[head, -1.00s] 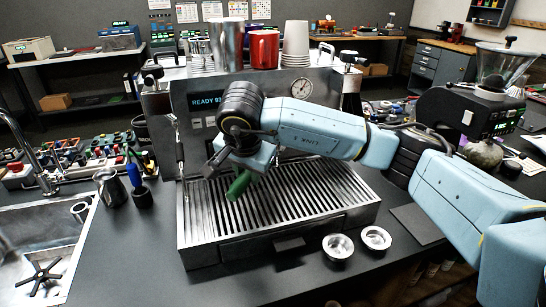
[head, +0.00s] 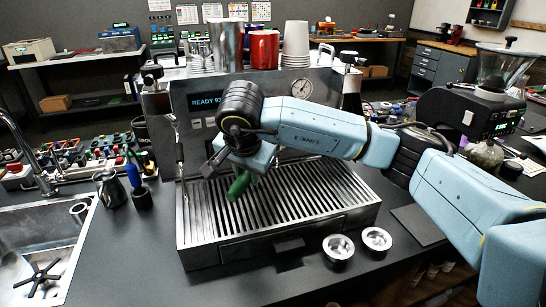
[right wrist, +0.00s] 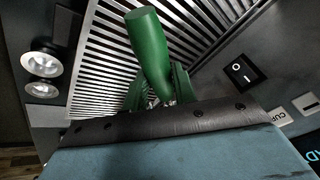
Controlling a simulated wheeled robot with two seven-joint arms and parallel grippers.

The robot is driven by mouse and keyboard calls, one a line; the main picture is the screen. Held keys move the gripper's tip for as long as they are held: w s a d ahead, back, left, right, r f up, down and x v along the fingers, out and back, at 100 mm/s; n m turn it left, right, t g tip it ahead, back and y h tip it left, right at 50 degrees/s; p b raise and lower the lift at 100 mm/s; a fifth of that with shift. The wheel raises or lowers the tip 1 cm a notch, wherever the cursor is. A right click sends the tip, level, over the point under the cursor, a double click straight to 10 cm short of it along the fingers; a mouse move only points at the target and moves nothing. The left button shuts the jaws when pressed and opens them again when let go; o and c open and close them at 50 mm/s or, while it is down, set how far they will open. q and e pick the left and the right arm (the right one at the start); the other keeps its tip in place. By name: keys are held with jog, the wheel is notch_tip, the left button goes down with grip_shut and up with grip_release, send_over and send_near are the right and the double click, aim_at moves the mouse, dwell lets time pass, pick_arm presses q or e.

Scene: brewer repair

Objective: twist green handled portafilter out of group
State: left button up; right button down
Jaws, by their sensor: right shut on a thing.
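The green portafilter handle (head: 238,186) sticks out below my right gripper (head: 232,168), over the left part of the drip tray. It also shows in the right wrist view (right wrist: 148,45), pointing away from the gripper. My right gripper is shut on this handle; my own wrist hides most of the jaws. The espresso machine (head: 190,102) stands behind the arm, with a lit display. The group and the portafilter's head are hidden behind my right wrist, so I cannot tell how they meet. My left gripper is not in view.
The slatted drip tray (head: 310,195) lies under the gripper. Two metal baskets (head: 338,247) stand on the counter before it. Metal cups and a red mug (head: 264,50) stand on top of the machine. A grinder (head: 465,110) is at right, a sink (head: 40,250) at left.

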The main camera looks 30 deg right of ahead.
aim_at(234, 189)
jog(key=shift+f+b, duration=0.4)
jog(key=shift+b, duration=0.05)
jog(key=shift+b, duration=0.35)
dwell(1.1)
jog(key=shift+a, duration=0.1)
jog(key=shift+s+a, duration=0.75)
jog(key=shift+a, duration=0.35)
jog(key=shift+s+a, duration=0.75)
jog(key=shift+a, duration=0.3)
jog(key=s+a+b, duration=0.1)
jog(key=s+a, duration=0.3)
jog(key=a, duration=0.2)
jog(key=shift+s+a, duration=0.15)
jog(key=shift+s, duration=0.05)
